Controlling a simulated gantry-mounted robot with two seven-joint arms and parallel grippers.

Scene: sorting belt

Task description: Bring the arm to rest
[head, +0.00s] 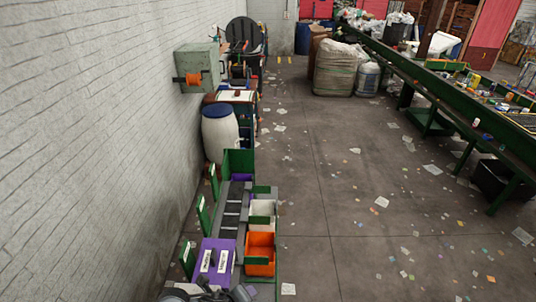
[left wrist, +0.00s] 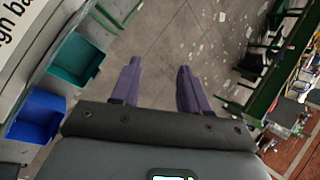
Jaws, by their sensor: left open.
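My left gripper (left wrist: 159,66) shows in the left wrist view. Its two purple fingers are spread apart with bare concrete floor between them, and it holds nothing. In the head view, dark rounded parts show at the bottom edge left of centre, and I cannot make out gripper fingers there. My right gripper is in neither view.
A small sorting belt (head: 231,215) stands by the white wall, with an orange bin (head: 260,240) beside it. The left wrist view shows a teal bin (left wrist: 78,60) and a blue bin (left wrist: 35,113). A long green conveyor (head: 470,105) runs at right. Littered floor lies open between.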

